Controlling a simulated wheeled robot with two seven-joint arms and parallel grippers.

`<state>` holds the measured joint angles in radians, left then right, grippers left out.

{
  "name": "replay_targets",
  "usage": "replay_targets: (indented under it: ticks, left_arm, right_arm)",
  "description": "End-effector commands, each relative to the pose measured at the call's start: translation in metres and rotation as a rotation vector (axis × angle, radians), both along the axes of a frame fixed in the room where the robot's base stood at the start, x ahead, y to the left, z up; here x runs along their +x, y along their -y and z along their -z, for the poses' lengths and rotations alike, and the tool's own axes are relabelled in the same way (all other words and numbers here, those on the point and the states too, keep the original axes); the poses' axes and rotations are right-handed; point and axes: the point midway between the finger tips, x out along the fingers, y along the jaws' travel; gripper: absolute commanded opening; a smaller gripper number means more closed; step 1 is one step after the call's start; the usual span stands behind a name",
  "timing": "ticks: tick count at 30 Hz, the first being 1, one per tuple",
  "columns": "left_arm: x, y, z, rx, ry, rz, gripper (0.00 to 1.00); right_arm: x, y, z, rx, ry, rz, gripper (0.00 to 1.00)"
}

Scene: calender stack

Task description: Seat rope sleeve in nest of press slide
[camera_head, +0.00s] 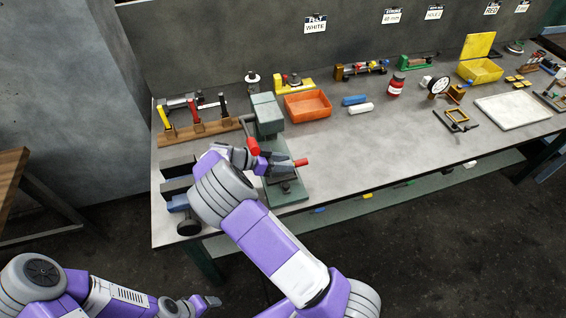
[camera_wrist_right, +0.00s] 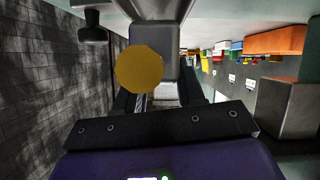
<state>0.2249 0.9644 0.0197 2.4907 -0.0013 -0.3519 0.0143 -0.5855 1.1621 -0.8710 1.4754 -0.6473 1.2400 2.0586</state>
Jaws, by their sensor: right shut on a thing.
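The grey-green press (camera_head: 267,115) stands near the front left of the bench, with its base (camera_head: 288,197) at the front edge. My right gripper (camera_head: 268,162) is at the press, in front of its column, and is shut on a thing. In the right wrist view a gold eight-sided face (camera_wrist_right: 138,68) shows at the gripper's fingers (camera_wrist_right: 160,98); it appears to be the rope sleeve, seen end-on. The nest of the slide is hidden, and I cannot tell whether the sleeve touches it. My left gripper (camera_head: 212,301) hangs low, away from the bench; its jaws are unclear.
Red grips (camera_head: 301,162) stick out at the press. A wooden rack with tools (camera_head: 200,130) stands left of it, and an orange tray (camera_head: 307,105) behind to the right. Blue and white rolls (camera_head: 360,108) lie beyond. The front middle of the bench is clear.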

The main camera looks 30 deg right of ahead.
Motion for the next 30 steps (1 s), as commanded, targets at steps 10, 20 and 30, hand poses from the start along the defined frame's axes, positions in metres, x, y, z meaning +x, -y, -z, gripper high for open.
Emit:
replay_targets:
  ticks: [10, 20, 30]
  left_arm:
    - [0.0000, 0.0000, 0.0003, 0.000, 0.000, 0.000, 0.68]
    - [0.0000, 0.0000, 0.0055, 0.000, 0.000, 0.000, 0.68]
    - [0.0000, 0.0000, 0.0066, 0.000, 0.000, 0.000, 0.68]
  right_arm:
    - [0.0002, 0.0000, -0.0004, -0.001, 0.000, 0.000, 0.02]
    - [0.0001, -0.0002, -0.0002, 0.000, 0.000, -0.001, 0.02]
    - [0.0000, -0.0001, 0.0011, -0.001, 0.000, 0.000, 0.02]
